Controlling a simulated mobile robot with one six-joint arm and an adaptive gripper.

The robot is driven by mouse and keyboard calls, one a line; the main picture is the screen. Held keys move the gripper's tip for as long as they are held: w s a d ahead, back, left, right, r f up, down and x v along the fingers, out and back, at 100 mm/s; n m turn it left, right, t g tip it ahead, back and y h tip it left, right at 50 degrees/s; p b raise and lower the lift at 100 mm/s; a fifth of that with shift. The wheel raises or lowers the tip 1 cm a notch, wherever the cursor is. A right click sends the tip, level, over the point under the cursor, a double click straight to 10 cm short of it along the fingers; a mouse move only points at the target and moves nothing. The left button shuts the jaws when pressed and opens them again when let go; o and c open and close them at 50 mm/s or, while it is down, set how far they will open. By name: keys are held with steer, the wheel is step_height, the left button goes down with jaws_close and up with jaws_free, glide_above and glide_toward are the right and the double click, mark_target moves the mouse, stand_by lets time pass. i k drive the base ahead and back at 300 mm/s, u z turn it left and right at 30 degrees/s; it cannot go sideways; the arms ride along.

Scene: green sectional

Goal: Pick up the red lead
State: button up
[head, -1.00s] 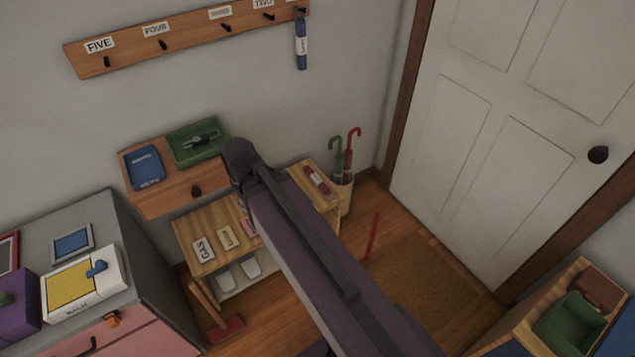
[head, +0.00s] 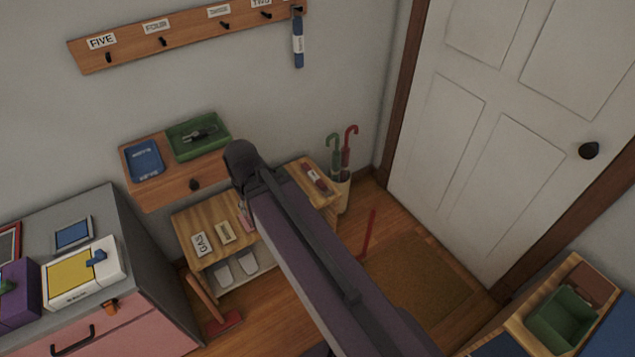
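A dark red rolled strap with a pale label, which looks like the red lead (head: 314,177), lies on the right end of the low wooden bench (head: 190,222). It is in the head view, just right of my arm, and nothing covers it. My arm crosses the middle of the view from the lower right up to its dark joint in front of the bench. My gripper does not show, so I cannot see its fingers or whether it holds anything.
A blue rolled lead (head: 298,40) hangs from the wall rack (head: 190,30). An umbrella stand (head: 341,192) with red and green umbrellas stands right of the bench. A wall shelf (head: 165,190) holds blue and green trays.

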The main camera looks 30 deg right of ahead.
mark_target(314, 176)
steer(key=k, duration=1.2)
steer(key=z, duration=0.5)
steer(key=i, duration=0.65)
steer(key=z, duration=0.6)
steer(key=i, duration=1.4)
steer(key=u, duration=0.35)
